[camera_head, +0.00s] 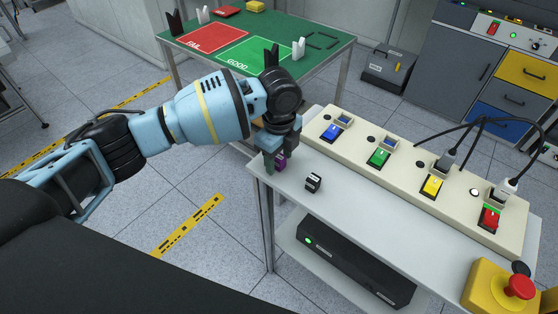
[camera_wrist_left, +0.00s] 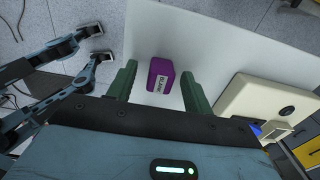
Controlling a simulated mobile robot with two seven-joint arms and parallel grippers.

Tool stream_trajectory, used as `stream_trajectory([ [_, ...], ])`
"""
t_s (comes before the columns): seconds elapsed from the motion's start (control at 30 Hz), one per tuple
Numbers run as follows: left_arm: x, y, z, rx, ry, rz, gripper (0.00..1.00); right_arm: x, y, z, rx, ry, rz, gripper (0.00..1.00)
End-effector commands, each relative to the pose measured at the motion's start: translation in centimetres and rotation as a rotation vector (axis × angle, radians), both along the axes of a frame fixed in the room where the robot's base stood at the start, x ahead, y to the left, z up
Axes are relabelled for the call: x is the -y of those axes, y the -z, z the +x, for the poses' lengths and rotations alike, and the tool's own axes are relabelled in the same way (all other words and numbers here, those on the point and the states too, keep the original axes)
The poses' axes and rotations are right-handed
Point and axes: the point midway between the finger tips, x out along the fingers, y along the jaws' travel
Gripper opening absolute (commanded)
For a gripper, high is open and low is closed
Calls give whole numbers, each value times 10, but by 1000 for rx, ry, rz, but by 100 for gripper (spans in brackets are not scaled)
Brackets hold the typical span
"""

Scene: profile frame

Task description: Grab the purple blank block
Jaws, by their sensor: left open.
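The purple block (camera_head: 281,164) lies on the white table near its left end. In the left wrist view the purple block (camera_wrist_left: 160,75) shows a white label reading "BLANK". My left gripper (camera_head: 278,158) points down at it and partly covers it in the head view. Its two green fingers are open in the left wrist view (camera_wrist_left: 158,80), one on each side of the block. A gap shows between the block and each finger, so it is not clamped.
A small black block with a white label (camera_head: 313,183) stands on the table to the right. A cream switch panel (camera_head: 402,166) with coloured switches and cables runs along the back. A green table (camera_head: 310,65) with red and green fields stands behind. The table's front middle is clear.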

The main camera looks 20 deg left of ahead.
Motion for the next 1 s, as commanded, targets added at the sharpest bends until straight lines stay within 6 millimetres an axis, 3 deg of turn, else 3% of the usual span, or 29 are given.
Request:
stream_trajectory([
  [0.07,0,0,0,0,0,0,51,0,1,-3,-5,0,0,47],
  [0.43,0,-1,0,0,-1,0,4,0,2,-7,-14,0,0,47],
  [0.77,0,-3,0,0,0,0,3,0,2,-5,-9,0,-1,47],
  [1.0,0,-26,1,3,-1,-1,3,0,-1,2,3,0,-1,47],
])
